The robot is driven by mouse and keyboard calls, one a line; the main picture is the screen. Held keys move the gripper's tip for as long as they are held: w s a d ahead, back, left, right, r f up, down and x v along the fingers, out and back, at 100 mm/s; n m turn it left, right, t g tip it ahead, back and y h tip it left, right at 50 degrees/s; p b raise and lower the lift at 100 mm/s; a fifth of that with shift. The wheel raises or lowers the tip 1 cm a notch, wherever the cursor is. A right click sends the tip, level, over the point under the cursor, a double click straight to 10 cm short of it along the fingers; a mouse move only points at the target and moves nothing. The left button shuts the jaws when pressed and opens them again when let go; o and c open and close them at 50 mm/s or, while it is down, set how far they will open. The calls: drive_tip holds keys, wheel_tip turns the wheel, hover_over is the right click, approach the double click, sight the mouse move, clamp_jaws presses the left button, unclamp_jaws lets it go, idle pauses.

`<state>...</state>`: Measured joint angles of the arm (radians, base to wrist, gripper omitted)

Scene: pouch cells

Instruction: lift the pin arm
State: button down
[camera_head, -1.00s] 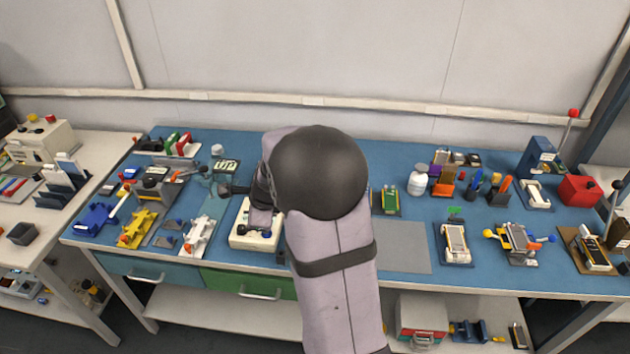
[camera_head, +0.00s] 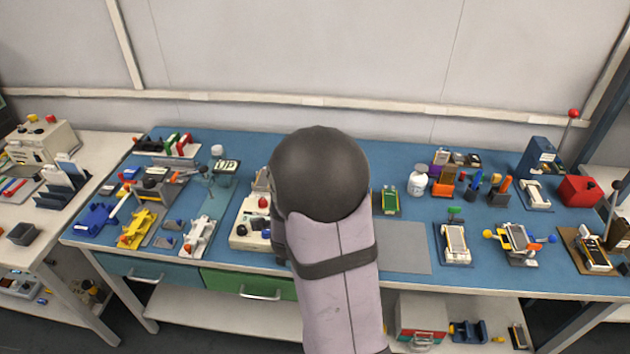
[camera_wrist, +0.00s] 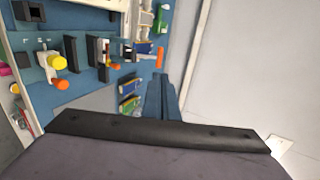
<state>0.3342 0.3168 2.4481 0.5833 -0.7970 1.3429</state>
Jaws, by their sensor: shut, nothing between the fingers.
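My gripper (camera_wrist: 163,96) shows in the wrist view as slim blue-grey fingers, close together with nothing between them, apart from the bench items. In the head view it is hidden behind my own arm. I cannot tell for sure which part is the pin arm. A fixture (camera_head: 518,240) with yellow, blue and orange knobs sits at the right of the bench. A yellow knob (camera_wrist: 57,62) and an orange knob (camera_wrist: 62,84) show in the wrist view. A cream device (camera_head: 245,232) with a red knob (camera_head: 263,202) stands left of my arm, partly covered by it.
The blue bench (camera_head: 320,148) carries several fixtures, with a yellow fixture (camera_head: 138,228) at left and a red box (camera_head: 580,190) at right. A bare grey mat (camera_head: 405,260) lies right of my arm. The wall (camera_head: 400,50) stands behind.

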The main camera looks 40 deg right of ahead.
drive_tip(key=shift+p+x, duration=2.55)
drive_tip(key=shift+x, duration=4.45)
drive_tip(key=shift+f, duration=0.15)
drive_tip(key=shift+w+d+f+b, duration=0.15)
drive_tip(key=shift+w+d+b, duration=0.2)
drive_tip(key=shift+b, duration=0.8)
drive_tip(key=shift+w+d+b, duration=0.45)
drive_tip(key=shift+w+b, duration=0.05)
drive_tip(key=shift+b, duration=0.5)
drive_tip(key=shift+r, duration=0.35)
drive_tip(key=shift+r, duration=0.15)
drive_tip(key=r+b+v, duration=0.1)
drive_tip(key=r+v, duration=0.1)
drive_tip(key=v, duration=1.1)
drive_tip(key=shift+b, duration=0.35)
drive_tip(key=shift+w+d+r, duration=0.15)
